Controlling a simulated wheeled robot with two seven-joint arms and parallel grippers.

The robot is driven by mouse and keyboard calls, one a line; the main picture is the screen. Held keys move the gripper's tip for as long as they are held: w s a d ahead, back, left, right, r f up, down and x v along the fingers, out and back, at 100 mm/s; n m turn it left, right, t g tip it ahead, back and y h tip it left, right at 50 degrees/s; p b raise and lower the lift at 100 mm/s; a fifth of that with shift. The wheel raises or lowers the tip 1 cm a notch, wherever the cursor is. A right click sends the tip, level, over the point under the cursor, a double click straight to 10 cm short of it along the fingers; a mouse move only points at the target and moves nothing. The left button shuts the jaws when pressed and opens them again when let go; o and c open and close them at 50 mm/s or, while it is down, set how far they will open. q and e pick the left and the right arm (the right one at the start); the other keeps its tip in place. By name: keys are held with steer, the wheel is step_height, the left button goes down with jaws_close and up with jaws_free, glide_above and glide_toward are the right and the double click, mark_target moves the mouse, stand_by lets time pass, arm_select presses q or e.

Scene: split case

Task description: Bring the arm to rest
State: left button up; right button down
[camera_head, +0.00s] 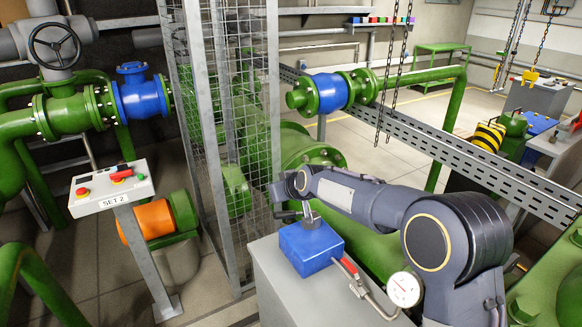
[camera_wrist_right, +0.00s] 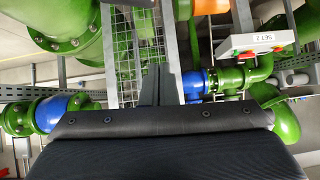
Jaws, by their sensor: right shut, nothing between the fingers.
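My right arm comes in from the right in the head view and reaches left over a grey cabinet. Its gripper (camera_head: 276,192) is at the far end, near the wire mesh fence, small and partly hidden by the wrist. In the right wrist view the two dark fingers (camera_wrist_right: 157,85) are together with nothing between them, pointing towards the mesh. Just below the wrist in the head view is a blue box (camera_head: 311,246) with a grey stem on top. I cannot tell whether the arm touches the stem. My left gripper is not in view.
The grey cabinet (camera_head: 280,290) carries a red-handled valve (camera_head: 349,267) and a round gauge (camera_head: 403,289). The mesh fence (camera_head: 225,120) stands behind the gripper. A SET 2 panel (camera_head: 111,189) is at the left. Green pipes and a perforated rail (camera_head: 480,165) surround the arm.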

steer(key=s+d+r+m+g, duration=0.1)
steer(key=s+d+r+m, duration=0.15)
steer(key=s+d, duration=0.6)
steer(key=s+d+r+m, duration=0.1)
steer(key=s+d+r, duration=0.3)
steer(key=s+d, duration=0.5)
steer(key=s+d+f+m+g+h, duration=0.1)
steer(key=s+d+f+m, duration=0.1)
steer(key=s, duration=1.1)
steer(key=s+d+f+m+g, duration=0.1)
steer(key=s+d+f, duration=0.4)
steer(key=s, duration=0.8)
steer(key=shift+f+m+h, duration=0.25)
steer(key=shift+m+h, duration=0.15)
steer(key=shift+m, duration=0.15)
steer(key=shift+s, duration=0.1)
